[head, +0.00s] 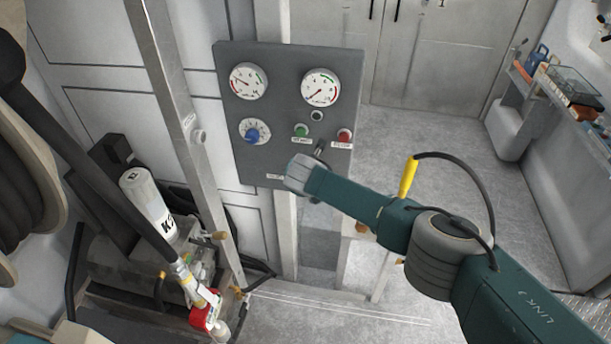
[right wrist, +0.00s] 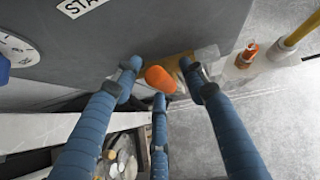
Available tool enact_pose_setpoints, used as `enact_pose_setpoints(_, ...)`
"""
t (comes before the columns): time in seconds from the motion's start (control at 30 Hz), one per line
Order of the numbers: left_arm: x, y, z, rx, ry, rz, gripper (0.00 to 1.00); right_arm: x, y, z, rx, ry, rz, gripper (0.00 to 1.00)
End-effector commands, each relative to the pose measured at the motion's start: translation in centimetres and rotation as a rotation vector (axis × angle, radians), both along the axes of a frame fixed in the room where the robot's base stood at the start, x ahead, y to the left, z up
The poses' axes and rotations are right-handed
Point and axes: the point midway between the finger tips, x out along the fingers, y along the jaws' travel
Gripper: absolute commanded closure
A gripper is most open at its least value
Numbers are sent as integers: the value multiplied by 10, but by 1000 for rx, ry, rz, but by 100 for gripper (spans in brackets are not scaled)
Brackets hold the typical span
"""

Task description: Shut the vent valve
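An orange knob (right wrist: 160,78) on a brass-coloured fitting (right wrist: 180,66) shows in the right wrist view, just below the grey panel's edge; I take it for the vent valve, though no label on it can be read. My right gripper (right wrist: 160,76) is open, with two fingertips left and right of the knob and the third below it. Gaps show around the knob; contact cannot be told. In the head view, my right arm reaches in from the right and its wrist hides the knob at the panel's lower edge. My left gripper is not in view.
The grey panel (head: 233,158) carries two gauges (head: 321,87), a blue knob (head: 252,134), a green button (head: 301,131) and a red button (head: 344,135). A post (head: 172,80) and machinery with a white cylinder (head: 147,203) stand left. The floor at right is clear.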

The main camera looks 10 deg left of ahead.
Motion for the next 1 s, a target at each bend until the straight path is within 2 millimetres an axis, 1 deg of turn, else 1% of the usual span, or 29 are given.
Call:
enact_pose_setpoints(0.27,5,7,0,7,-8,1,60,0,1,1,4,0,0,56)
enact_pose_setpoints(0.47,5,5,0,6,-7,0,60,-6,1,8,6,0,2,56)
enact_pose_setpoints(0.67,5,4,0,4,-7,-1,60,-24,-3,26,6,-2,3,56)
enact_pose_setpoints(1.0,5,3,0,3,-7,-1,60,-65,-11,68,4,-1,2,56)
